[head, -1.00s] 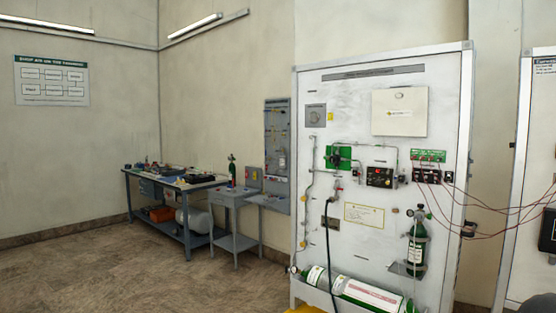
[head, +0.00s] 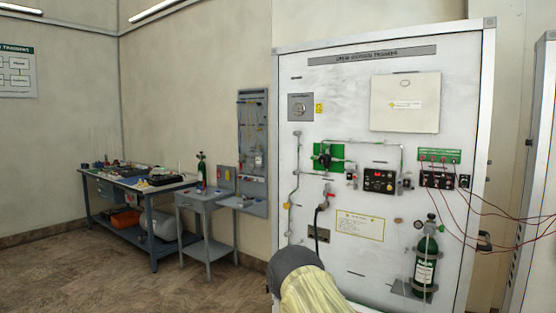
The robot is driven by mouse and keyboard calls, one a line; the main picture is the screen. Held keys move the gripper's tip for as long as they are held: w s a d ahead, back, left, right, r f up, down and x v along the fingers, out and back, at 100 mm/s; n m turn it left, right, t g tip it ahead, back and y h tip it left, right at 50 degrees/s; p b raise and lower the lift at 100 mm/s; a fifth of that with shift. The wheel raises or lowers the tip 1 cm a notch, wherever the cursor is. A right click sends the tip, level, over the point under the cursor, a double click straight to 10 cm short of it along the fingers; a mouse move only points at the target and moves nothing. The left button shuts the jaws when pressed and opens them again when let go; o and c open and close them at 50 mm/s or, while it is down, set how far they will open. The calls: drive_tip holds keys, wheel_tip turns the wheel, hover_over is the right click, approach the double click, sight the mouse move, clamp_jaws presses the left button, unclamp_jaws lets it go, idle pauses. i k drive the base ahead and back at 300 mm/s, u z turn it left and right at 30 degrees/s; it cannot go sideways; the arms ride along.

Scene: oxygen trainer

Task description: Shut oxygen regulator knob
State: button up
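The white oxygen trainer panel (head: 350,95) stands at centre right in the head view. A regulator with a dark round knob (head: 324,157) sits on a green plate in its upper middle, joined to thin pipes. A green upright bottle (head: 426,262) on the lower right has a small gauge and valve at its top. Which of these carries the task's knob, and how far any knob is turned, I cannot tell. My gripper is not in view. A dark grey and pale yellow rounded part, seemingly my arm, rises at the bottom centre and hides the panel's lower part.
A workbench (head: 118,188) with tools and a small grey stand (head: 203,204) are at the left. Red wires (head: 505,217) run from the panel to the right. A black hose (head: 317,222) hangs on the panel. Floor at the left is open.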

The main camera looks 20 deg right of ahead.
sight(322, 160)
drive_tip(key=z, duration=0.15)
drive_tip(key=i, duration=1.3)
drive_tip(key=z, duration=0.45)
